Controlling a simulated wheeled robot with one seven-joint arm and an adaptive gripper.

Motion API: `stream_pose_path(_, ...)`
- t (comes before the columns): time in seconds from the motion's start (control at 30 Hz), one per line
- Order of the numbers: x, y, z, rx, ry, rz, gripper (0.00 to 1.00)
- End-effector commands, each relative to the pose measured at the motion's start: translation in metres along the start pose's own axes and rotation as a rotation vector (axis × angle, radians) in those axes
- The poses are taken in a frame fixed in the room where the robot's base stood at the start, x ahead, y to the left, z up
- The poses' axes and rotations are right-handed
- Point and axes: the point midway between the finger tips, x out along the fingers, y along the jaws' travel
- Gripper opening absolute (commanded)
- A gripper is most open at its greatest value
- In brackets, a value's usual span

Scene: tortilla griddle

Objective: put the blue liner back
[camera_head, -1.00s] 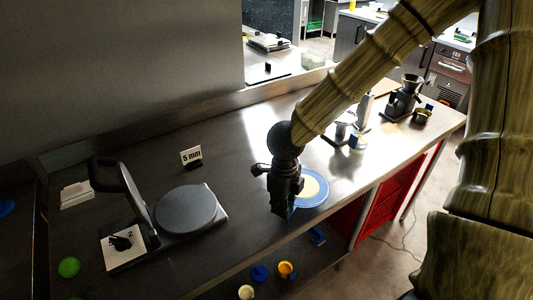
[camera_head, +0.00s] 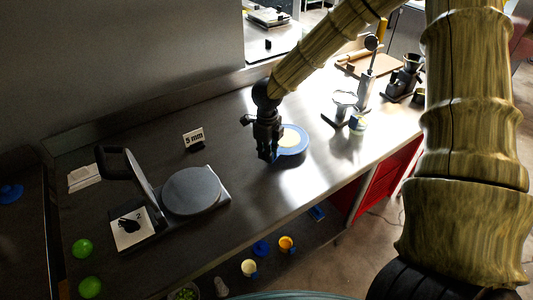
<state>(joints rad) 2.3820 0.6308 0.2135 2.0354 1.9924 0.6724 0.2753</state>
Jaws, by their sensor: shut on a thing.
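The blue liner (camera_head: 302,148) is a round blue disc with a pale round (camera_head: 291,138) on it, right of the middle of the head view. My gripper (camera_head: 268,158) is shut on the disc's left edge; the fingers hide that edge. The disc appears above the steel counter, but its height is hard to judge. The press stands open to the left, with a bare grey round plate (camera_head: 191,191) and its lid (camera_head: 143,179) raised.
A "5 mm" sign (camera_head: 194,138) stands behind the press; a card (camera_head: 131,229) marked 2 lies in front-left. A stand (camera_head: 345,105), a jar (camera_head: 358,123) and a dark grinder (camera_head: 404,78) stand right. Counter between press and gripper is clear. Cups (camera_head: 286,243) sit below.

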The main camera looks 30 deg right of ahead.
Motion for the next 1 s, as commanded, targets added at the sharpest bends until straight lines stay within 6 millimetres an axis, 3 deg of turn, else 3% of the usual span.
stream_pose_path(0.27,0.001,-0.013,0.014,0.000,0.001,-0.001,0.00)
stream_pose_path(0.6,0.034,-0.011,0.012,0.000,0.002,0.001,0.00)
stream_pose_path(0.97,0.038,-0.010,0.013,0.000,0.000,0.001,0.00)
stream_pose_path(1.0,0.038,-0.010,0.012,0.000,0.000,0.001,0.15)
